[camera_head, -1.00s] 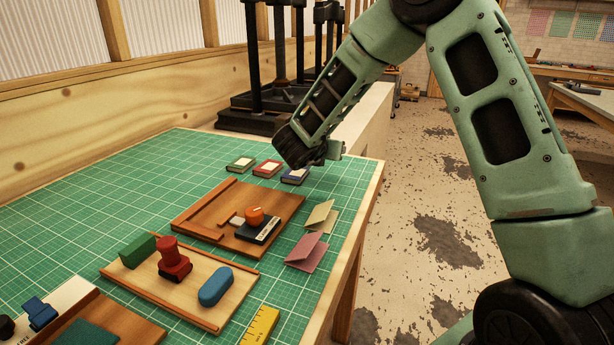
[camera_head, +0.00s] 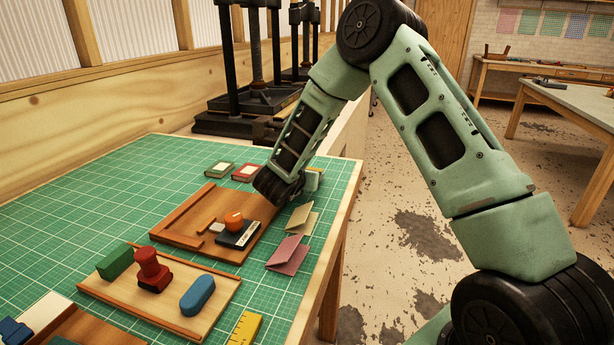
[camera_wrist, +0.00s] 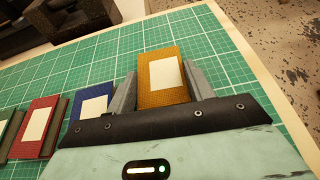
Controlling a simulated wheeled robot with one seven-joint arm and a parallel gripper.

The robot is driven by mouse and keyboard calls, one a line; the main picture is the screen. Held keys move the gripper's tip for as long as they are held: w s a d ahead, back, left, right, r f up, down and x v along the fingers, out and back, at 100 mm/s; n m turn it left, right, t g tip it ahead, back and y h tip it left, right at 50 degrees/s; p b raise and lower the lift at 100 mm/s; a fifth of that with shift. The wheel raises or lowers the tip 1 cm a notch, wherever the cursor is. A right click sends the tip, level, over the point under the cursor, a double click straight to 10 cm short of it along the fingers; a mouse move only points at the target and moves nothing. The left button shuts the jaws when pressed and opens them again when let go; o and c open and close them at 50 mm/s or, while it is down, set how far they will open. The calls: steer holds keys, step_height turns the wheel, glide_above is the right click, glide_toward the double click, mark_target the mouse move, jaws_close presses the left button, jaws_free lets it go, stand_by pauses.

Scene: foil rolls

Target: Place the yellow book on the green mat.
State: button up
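The yellow book (camera_wrist: 165,92), with a pale label on its cover, lies between the two grey fingers of my gripper (camera_wrist: 160,85) in the wrist view. Its near end is hidden by the gripper body. The fingers run close along both its sides; whether they press on it I cannot tell. In the head view my gripper (camera_head: 311,182) is low at the right end of the book row and mostly hides the yellow book. The green gridded mat (camera_head: 60,215) covers the table top.
A blue book (camera_wrist: 93,103) lies close left of the fingers, then a red book (camera_head: 246,173) and a green book (camera_head: 219,168). A wooden tray (camera_head: 175,228) and folded cards (camera_head: 288,254) lie nearer. The left part of the mat is bare.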

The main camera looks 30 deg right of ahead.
steer(key=o, duration=0.4)
steer(key=shift+r, duration=0.1)
steer(key=b+v, duration=0.1)
steer(key=v, duration=1)
steer(key=shift+b, duration=0.4)
steer(key=shift+s+a+r, duration=0.2)
steer(key=shift+s+a, duration=0.05)
steer(key=shift+a, duration=0.1)
